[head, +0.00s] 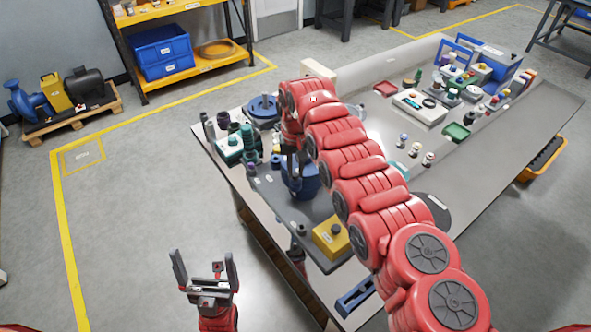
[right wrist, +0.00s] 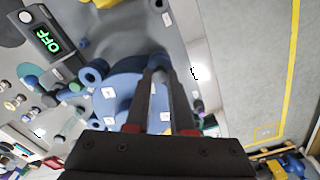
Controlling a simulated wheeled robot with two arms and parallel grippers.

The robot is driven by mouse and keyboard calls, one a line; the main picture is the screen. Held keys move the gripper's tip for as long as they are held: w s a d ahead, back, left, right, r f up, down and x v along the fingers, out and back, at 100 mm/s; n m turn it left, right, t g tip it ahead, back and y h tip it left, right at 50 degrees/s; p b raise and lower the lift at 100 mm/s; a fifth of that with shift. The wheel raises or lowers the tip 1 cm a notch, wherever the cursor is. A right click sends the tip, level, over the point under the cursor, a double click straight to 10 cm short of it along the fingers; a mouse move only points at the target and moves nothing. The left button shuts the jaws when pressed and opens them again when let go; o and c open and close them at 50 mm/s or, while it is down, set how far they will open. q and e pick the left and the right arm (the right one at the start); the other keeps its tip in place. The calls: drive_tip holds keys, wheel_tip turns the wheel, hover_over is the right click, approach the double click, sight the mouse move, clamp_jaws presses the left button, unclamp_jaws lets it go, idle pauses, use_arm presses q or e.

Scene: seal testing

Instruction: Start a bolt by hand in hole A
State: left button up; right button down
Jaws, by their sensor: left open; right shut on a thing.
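The blue round housing (head: 303,186) stands on the bench, partly hidden by my right gripper (head: 295,158). In the right wrist view its blue face (right wrist: 118,100) carries several small white labels, too small to read, so I cannot tell which hole is A. My right gripper (right wrist: 155,72) points down over this face, its fingers close together. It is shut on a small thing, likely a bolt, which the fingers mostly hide. I cannot tell whether it touches a hole. My left gripper (head: 204,264) is open and empty, low over the floor left of the bench.
A yellow block (head: 331,238) and a blue tray (head: 356,297) are at the bench's near side. Another blue part (head: 263,108) and a rack of dark cylinders (head: 236,145) are further back. My right arm covers the bench's middle.

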drive_tip(key=shift+s, duration=0.1)
drive_tip(key=m+p, duration=0.1)
drive_tip(key=m, duration=0.3)
drive_tip(key=shift+f, duration=0.1)
drive_tip(key=m, duration=0.2)
drive_tip(key=shift+f+m+b, duration=0.1)
drive_tip(key=shift+m+b, duration=0.2)
drive_tip(key=shift+m, duration=0.7)
